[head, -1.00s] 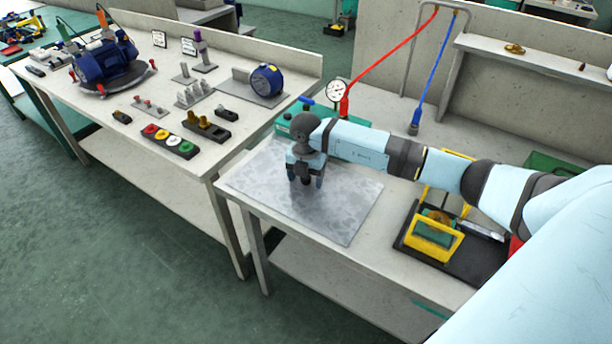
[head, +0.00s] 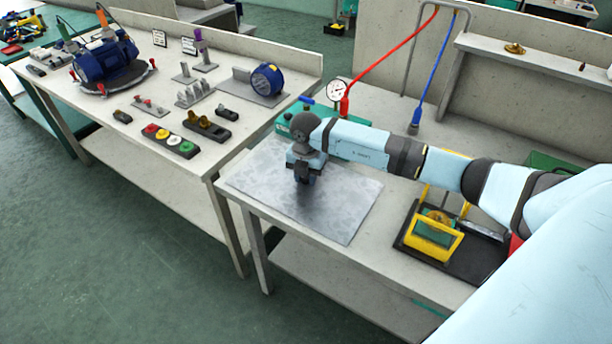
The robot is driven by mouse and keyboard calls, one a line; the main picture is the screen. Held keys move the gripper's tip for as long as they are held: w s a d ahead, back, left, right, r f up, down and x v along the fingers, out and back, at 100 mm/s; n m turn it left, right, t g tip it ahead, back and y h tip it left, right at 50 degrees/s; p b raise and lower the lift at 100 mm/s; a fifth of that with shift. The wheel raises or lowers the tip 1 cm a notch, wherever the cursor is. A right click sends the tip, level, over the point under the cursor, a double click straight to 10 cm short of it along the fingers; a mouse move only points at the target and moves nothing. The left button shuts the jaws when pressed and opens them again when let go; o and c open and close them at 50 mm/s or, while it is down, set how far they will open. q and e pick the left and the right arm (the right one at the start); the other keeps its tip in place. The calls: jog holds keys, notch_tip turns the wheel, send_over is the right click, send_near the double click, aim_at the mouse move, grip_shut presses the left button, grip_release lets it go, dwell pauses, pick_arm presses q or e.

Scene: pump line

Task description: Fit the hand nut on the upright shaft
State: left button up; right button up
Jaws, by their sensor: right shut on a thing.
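My right gripper (head: 304,178) points down, low over the grey metal plate (head: 345,212) on the near bench. Its fingers are together on a small thing, which they mostly hide; I cannot tell whether this is the hand nut. I cannot make out the hand nut anywhere else. On the left bench a short upright pin on a base (head: 184,72) and a purple-topped post on a base (head: 200,55) stand near the back. I cannot tell for sure which upright is the shaft. My left gripper is not in view.
The left bench holds a blue pump (head: 103,62), a blue motor (head: 267,79) and a strip with coloured rings (head: 168,142). A yellow frame (head: 434,240) in a black tray stands right of the plate.

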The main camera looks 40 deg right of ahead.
jog(key=shift+r+p, duration=0.65)
jog(key=shift+r, duration=0.25)
jog(key=shift+r+p, duration=1.05)
jog(key=shift+r, duration=0.55)
